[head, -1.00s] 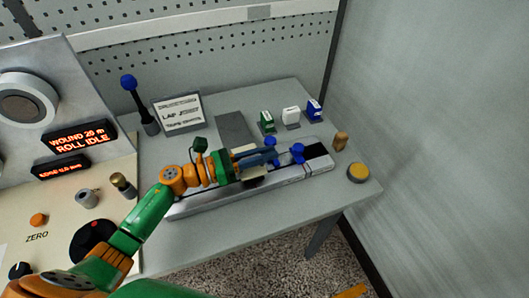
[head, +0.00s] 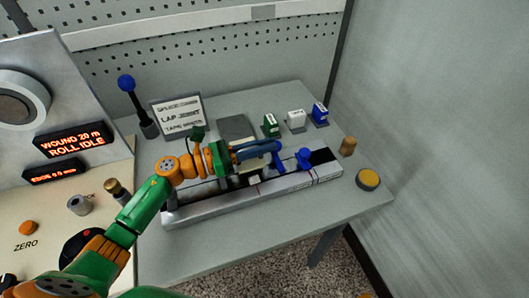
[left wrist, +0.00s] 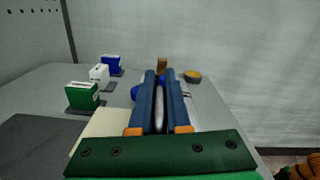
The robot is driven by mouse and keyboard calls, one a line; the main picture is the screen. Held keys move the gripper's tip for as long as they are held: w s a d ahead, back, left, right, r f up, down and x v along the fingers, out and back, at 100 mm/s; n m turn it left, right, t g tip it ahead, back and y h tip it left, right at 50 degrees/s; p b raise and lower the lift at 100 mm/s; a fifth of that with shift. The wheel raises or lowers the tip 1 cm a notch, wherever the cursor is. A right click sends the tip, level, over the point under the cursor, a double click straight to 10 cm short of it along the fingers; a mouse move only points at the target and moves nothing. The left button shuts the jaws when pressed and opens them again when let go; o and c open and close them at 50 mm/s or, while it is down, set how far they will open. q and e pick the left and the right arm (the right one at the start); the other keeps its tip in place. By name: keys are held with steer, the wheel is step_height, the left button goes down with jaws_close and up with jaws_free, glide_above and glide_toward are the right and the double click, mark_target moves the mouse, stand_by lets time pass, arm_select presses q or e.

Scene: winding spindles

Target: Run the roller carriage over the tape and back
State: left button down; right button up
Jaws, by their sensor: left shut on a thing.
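A long pale-metal splicing bench (head: 215,207) lies along the table, with a dark track along its top. Its right end carries a blue knob (head: 303,157). A cream block (head: 252,181) shows on the bench under my fingers. My left gripper (head: 277,147) lies low over the middle of the bench. In the left wrist view its blue fingers (left wrist: 159,100) are close together around a pale upright piece, which I take for part of the roller carriage. The rest of the carriage and the tape are largely hidden.
Green (head: 271,126), white (head: 296,120) and blue (head: 319,114) boxes stand behind the bench. A lap-joint sign (head: 178,115) and a blue-topped lever (head: 127,84) are at the left. A wooden peg (head: 347,146) and a yellow button (head: 368,178) are at the right.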

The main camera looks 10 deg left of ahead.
arm_select(q)
steer(key=shift+s+d, duration=0.1)
steer(key=c, duration=0.9)
jaws_free()
